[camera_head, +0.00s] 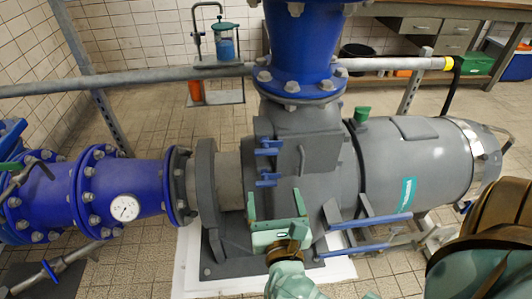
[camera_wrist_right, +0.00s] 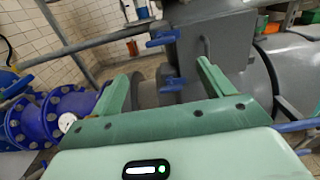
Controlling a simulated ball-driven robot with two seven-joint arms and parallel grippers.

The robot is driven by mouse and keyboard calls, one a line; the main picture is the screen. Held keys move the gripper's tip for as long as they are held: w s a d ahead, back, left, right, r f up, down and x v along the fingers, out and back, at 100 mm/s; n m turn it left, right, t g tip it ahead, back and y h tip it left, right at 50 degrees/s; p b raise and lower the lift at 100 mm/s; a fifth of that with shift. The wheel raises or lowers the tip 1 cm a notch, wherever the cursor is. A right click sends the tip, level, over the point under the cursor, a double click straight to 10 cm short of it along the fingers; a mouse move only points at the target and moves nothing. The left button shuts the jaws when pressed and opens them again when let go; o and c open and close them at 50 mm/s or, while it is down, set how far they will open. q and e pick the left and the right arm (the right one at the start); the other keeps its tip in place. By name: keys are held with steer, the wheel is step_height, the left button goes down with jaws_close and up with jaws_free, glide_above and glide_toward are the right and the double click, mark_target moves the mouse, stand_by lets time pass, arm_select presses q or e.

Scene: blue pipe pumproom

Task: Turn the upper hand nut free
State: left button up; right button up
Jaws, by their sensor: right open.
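The upper hand nut (camera_head: 268,147) is a blue winged nut on the front of the grey pump housing. It also shows in the right wrist view (camera_wrist_right: 162,38), above and beyond the fingers. A similar lower hand nut (camera_head: 268,180) sits just below it, and appears between the fingers in the right wrist view (camera_wrist_right: 173,83). My right gripper (camera_head: 275,196) is pale green, open and empty, below and in front of both nuts. Its fingers point toward the housing, apart from the upper nut. My left gripper is out of view.
Two blue bars (camera_head: 370,222) stick out right of my right gripper. A blue flanged pipe (camera_head: 125,195) with a gauge joins the pump at left. A blue vertical pipe (camera_head: 298,60) rises above. A grey rail (camera_head: 130,80) crosses behind.

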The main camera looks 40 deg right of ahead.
mark_target(267, 155)
steer(key=b+x, duration=0.2)
steer(key=x, duration=1.1)
steer(key=shift+a+f, duration=0.1)
steer(key=shift+f, duration=0.05)
steer(key=shift+w+d, duration=0.25)
steer(key=shift+w, duration=0.15)
steer(key=c, duration=1)
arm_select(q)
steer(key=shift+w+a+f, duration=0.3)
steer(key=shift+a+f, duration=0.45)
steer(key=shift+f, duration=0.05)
